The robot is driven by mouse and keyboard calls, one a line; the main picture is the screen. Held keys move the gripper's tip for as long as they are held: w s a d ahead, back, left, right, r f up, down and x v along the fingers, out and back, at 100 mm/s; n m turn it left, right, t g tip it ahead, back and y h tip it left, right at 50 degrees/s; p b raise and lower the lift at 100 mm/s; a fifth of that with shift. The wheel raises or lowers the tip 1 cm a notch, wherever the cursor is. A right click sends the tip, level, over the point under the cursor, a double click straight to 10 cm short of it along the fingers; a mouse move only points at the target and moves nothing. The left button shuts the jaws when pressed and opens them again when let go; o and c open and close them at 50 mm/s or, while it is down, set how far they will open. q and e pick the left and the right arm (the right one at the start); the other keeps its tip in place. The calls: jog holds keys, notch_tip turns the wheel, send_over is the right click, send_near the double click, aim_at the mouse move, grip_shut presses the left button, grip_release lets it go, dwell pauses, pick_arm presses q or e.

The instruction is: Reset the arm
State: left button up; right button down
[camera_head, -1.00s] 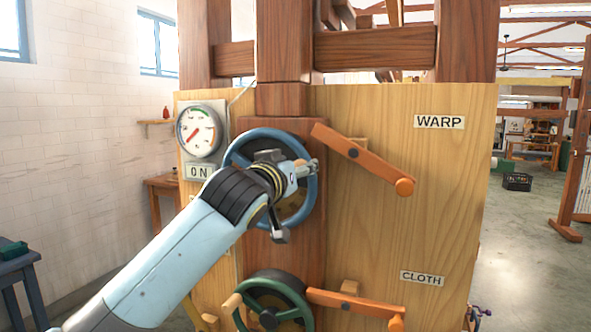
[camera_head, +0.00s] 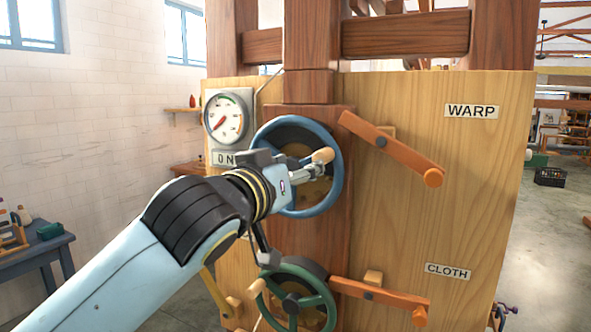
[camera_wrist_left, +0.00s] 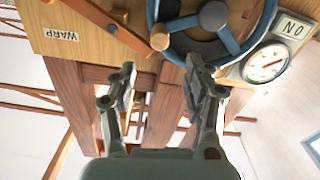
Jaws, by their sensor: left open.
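My left arm reaches in from the lower left in the head view, its left gripper (camera_head: 312,172) in front of the blue handwheel (camera_head: 336,185). The wheel's wooden knob (camera_head: 322,155) shows close by the fingertips. In the left wrist view, which is upside down, the two fingers of the left gripper (camera_wrist_left: 160,74) stand wide apart with nothing between them. The blue wheel (camera_wrist_left: 188,52) and its knob (camera_wrist_left: 160,37) lie just beyond the fingertips. My right gripper is not in view.
An orange lever (camera_head: 400,150) is beside the WARP label (camera_head: 471,111), and another (camera_head: 378,294) is near the CLOTH label (camera_head: 447,271). A green handwheel (camera_head: 326,300) sits below the blue one. A gauge (camera_head: 226,117) hangs left. A blue-grey table (camera_head: 40,250) stands at the left.

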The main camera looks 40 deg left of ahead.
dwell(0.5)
pick_arm(q)
notch_tip(320, 180, down, 29)
jog(key=a+g+b, duration=0.2)
jog(key=g+b, duration=0.3)
jog(key=b, duration=0.2)
jog(key=s+f+m+g+h+b, duration=0.15)
jog(key=s+f, duration=0.25)
jog(key=f, duration=0.9)
jog(key=s+f+g+b, duration=0.3)
jog(key=s+f, duration=0.1)
jog(key=f, duration=0.9)
jog(key=s+d+f+g+b, duration=0.25)
jog(key=s+f+g, duration=0.25)
jog(key=s+f, duration=1.5)
jog(key=s+d+f+m+g+h+b, duration=0.1)
jog(key=s+f, duration=0.7)
jog(key=s, duration=0.8)
jog(key=shift+d+m+g+h, duration=0.4)
jog(key=shift+m+g, duration=0.25)
jog(key=shift+m, duration=0.6)
